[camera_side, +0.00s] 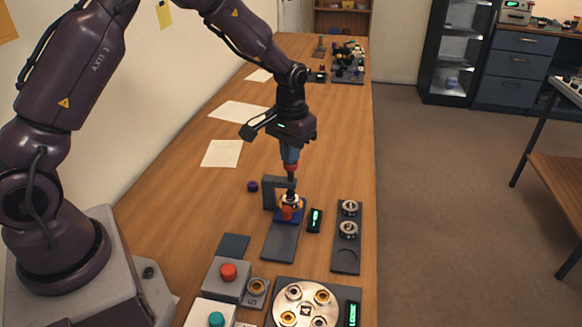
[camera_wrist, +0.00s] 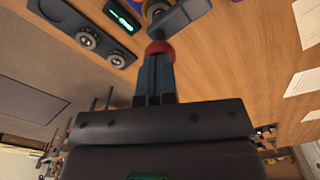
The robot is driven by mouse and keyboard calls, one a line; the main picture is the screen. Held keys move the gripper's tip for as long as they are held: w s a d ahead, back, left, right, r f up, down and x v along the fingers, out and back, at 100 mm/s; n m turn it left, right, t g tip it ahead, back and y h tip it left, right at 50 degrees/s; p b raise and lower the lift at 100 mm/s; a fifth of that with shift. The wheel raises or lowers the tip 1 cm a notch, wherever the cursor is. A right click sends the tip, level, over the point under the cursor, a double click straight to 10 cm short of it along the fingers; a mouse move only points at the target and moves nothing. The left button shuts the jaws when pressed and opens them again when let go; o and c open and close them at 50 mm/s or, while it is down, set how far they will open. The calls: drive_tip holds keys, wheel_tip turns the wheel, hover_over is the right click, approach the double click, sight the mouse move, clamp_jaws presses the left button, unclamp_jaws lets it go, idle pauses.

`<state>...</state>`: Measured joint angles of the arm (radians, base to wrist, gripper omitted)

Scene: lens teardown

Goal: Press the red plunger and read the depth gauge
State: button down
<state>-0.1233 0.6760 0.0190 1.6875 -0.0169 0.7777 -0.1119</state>
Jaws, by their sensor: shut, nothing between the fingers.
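The red plunger (camera_side: 291,167) is a round red cap on a dark rod, upright above the grey gauge stand (camera_side: 279,244). In the wrist view the red plunger (camera_wrist: 160,48) shows at the ends of the blue fingers. My gripper (camera_side: 290,160) is shut and empty, pointing down with its fingertips at the cap; they appear to touch it. Below the rod, a gold-and-white ringed part (camera_side: 291,199) sits in a blue holder with an orange-red piece in front. The gauge's small black display (camera_side: 315,220) glows green beside the stand, but its digits are too small to read.
A dark tray with two metal rings (camera_side: 346,258) stands to the right. In front are a red button box (camera_side: 229,283), a teal button (camera_side: 216,319) and a round lens plate (camera_side: 305,311). A purple cap (camera_side: 253,186) lies left. Papers lie behind.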

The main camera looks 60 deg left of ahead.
drive_tip(key=shift+f, duration=1.2)
drive_tip(key=shift+s+f, duration=0.1)
drive_tip(key=shift+f, duration=0.1)
drive_tip(key=shift+r, duration=4.7)
